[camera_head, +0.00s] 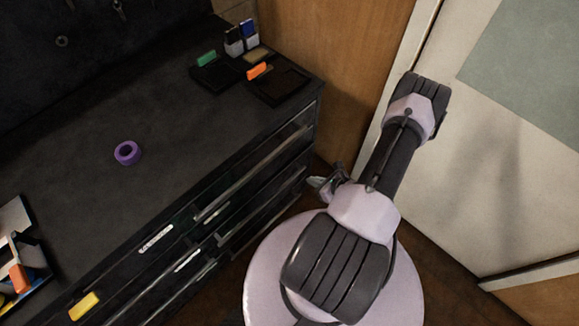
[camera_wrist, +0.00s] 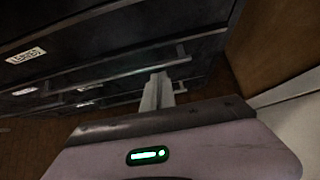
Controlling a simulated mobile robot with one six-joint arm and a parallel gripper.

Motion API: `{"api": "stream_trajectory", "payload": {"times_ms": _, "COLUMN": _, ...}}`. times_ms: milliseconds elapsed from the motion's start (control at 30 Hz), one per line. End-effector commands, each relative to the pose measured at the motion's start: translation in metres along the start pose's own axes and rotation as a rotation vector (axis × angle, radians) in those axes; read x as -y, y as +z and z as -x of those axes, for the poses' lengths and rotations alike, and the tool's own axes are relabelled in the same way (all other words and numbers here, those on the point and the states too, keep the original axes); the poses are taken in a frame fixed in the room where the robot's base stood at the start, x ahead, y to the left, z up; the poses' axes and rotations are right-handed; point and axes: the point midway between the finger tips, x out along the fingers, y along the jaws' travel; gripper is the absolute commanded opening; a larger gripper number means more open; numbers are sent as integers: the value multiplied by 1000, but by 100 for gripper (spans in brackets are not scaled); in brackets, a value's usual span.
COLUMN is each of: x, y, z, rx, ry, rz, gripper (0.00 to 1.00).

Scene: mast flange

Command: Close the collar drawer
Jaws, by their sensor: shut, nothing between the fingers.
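A dark cabinet (camera_head: 120,205) has several stacked drawers (camera_head: 255,180) with long bar handles on its front. White labels show on some drawer fronts, but I cannot read which one is the collar drawer, nor tell how far any drawer stands out. My gripper (camera_head: 325,184) is at the right end of the drawer fronts, partly behind my arm. In the wrist view my gripper (camera_wrist: 158,84) is shut and empty, its fingertips close to a drawer bar handle (camera_wrist: 110,71). I cannot tell whether they touch it.
A wooden panel (camera_head: 345,60) and a pale door (camera_head: 500,170) stand close on the right.

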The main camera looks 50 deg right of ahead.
Motion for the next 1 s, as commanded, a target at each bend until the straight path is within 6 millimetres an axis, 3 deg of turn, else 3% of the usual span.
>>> {"api": "stream_trajectory", "payload": {"times_ms": 167, "x": 0, "y": -3, "z": -24, "rx": 1, "ry": 1, "rz": 19, "gripper": 0}}
{"api": "stream_trajectory", "payload": {"times_ms": 533, "x": 0, "y": -3, "z": -106, "rx": 1, "ry": 1, "rz": 18, "gripper": 0}}
{"api": "stream_trajectory", "payload": {"times_ms": 700, "x": 0, "y": 18, "z": -122, "rx": 1, "ry": 1, "rz": 18, "gripper": 0}}
{"api": "stream_trajectory", "payload": {"times_ms": 1000, "x": 0, "y": 27, "z": -129, "rx": 1, "ry": 0, "rz": 13, "gripper": 0}}
